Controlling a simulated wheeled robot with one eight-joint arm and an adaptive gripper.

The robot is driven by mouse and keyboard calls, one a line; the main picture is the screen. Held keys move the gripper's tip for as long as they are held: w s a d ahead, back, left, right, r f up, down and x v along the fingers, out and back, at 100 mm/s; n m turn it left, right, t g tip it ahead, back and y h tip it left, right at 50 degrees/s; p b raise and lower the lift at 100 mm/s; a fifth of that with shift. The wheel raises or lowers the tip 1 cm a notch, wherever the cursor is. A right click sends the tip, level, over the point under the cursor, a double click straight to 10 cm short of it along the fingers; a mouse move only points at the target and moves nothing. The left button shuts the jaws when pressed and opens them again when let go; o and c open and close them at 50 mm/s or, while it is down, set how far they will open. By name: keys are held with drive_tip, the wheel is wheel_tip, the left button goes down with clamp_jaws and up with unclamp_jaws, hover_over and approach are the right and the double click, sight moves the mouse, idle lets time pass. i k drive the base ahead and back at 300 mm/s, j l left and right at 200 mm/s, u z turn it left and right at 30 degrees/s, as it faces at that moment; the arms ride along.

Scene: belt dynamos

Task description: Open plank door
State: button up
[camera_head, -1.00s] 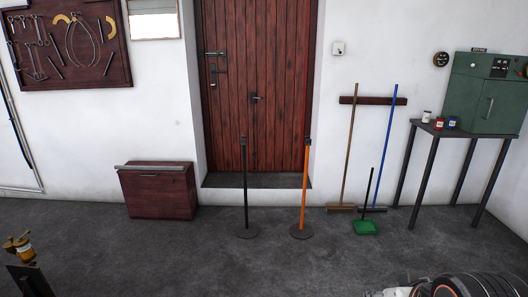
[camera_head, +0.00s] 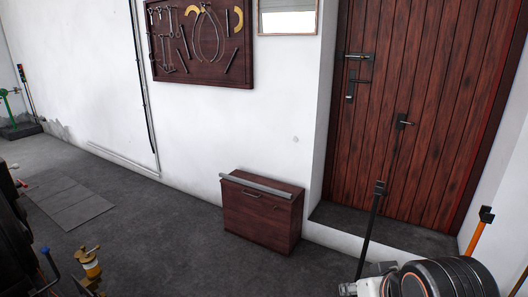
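The plank door (camera_head: 425,60) is dark red-brown wood with vertical boards, set in a recess at the right. It looks closed. A black latch or bolt (camera_head: 358,57) sits on its left edge, with another dark fitting (camera_head: 350,85) just below. A small dark lever handle (camera_head: 404,122) is lower, toward the middle of the door. A part of my arm (camera_head: 455,280) shows at the bottom right, dark and rounded with thin orange rings. My gripper cannot be made out in this view.
A black post (camera_head: 370,232) and an orange post (camera_head: 481,226) stand before the door; their bases are hidden or cut off. A wooden cabinet (camera_head: 262,215) stands left of the doorway. A tool board (camera_head: 200,75) hangs above. Grey floor (camera_head: 170,235) is bare left of the cabinet.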

sight(437, 66)
drive_tip(key=i+z, duration=0.1)
drive_tip(key=i, duration=0.35)
drive_tip(key=i+j, duration=0.15)
drive_tip(key=i, duration=0.3)
drive_tip(key=i+j+z, duration=0.15)
drive_tip(key=i, duration=0.3)
drive_tip(key=i+j+z, duration=0.1)
drive_tip(key=i, duration=0.35)
drive_tip(key=i+j, duration=0.2)
drive_tip(key=i, duration=0.25)
drive_tip(key=l+z, duration=0.05)
